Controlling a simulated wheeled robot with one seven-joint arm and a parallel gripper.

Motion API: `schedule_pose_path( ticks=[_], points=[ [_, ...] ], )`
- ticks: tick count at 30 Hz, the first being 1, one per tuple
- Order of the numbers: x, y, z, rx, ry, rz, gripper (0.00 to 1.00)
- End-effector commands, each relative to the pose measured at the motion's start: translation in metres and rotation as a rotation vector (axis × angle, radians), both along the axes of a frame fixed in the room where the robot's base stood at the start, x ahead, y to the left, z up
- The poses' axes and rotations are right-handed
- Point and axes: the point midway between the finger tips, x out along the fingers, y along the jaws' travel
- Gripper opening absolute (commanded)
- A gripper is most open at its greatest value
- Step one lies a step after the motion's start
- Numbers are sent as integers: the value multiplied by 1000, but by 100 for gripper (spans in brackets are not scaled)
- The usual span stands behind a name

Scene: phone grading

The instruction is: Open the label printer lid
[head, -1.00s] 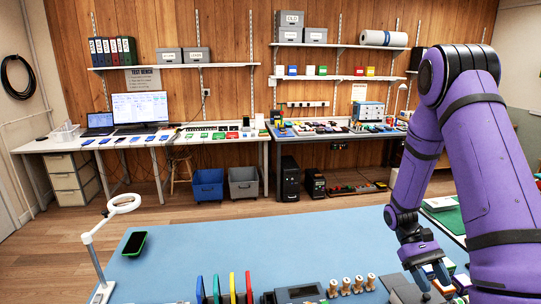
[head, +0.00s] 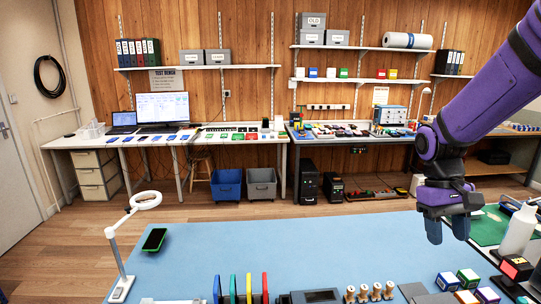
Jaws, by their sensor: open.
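My gripper (head: 447,232) hangs fingers-down at the right, above the right part of the blue mat (head: 290,245). Its two blue fingertips are apart with nothing between them. A dark grey flat-topped thing (head: 425,293) shows at the bottom edge, below and a little left of my gripper. It may be the label printer, but most of it is cut off by the frame, and I cannot tell whether its lid is open or shut. My gripper is clear of it.
Small coloured boxes (head: 468,278) stand right of the dark thing, with a white bottle (head: 518,232) further right. Wooden pegs (head: 376,290), a dark-screened device (head: 315,296) and upright coloured panels (head: 249,288) line the front. A phone (head: 154,239) lies left, near a ring lamp (head: 145,200).

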Motion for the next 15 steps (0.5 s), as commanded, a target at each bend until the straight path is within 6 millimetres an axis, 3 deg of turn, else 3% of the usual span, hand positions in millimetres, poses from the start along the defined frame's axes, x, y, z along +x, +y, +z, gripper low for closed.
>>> schedule_pose_path(
  ticks=[15],
  points=[
    [-42,44,73,22,-380,51,48]
  ],
)
